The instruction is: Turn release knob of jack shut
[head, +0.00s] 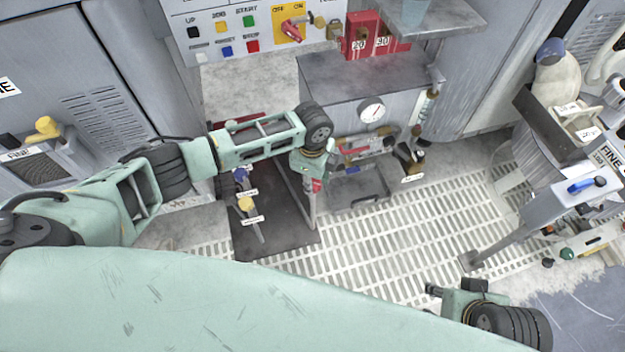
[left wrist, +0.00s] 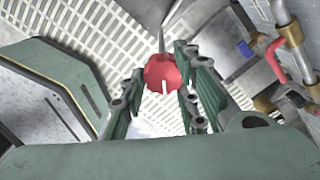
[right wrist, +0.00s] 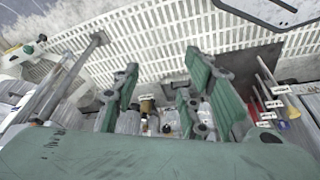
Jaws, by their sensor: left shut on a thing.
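The red knob (left wrist: 163,72), with a pale mark on its face, is between the fingers of my left gripper (left wrist: 160,62) in the left wrist view. The gripper is shut on it. In the head view the red knob (head: 317,185) shows only as a small patch below my left gripper (head: 312,172), near a thin upright post (head: 310,208). The jack body cannot be made out clearly behind my arm. My right gripper (head: 452,289) is at the lower right of the head view, far from the knob. It is open and empty in the right wrist view (right wrist: 162,78).
A grey cabinet with a gauge (head: 371,110) stands behind. A stand with a blue handle (head: 587,185) is at the right.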

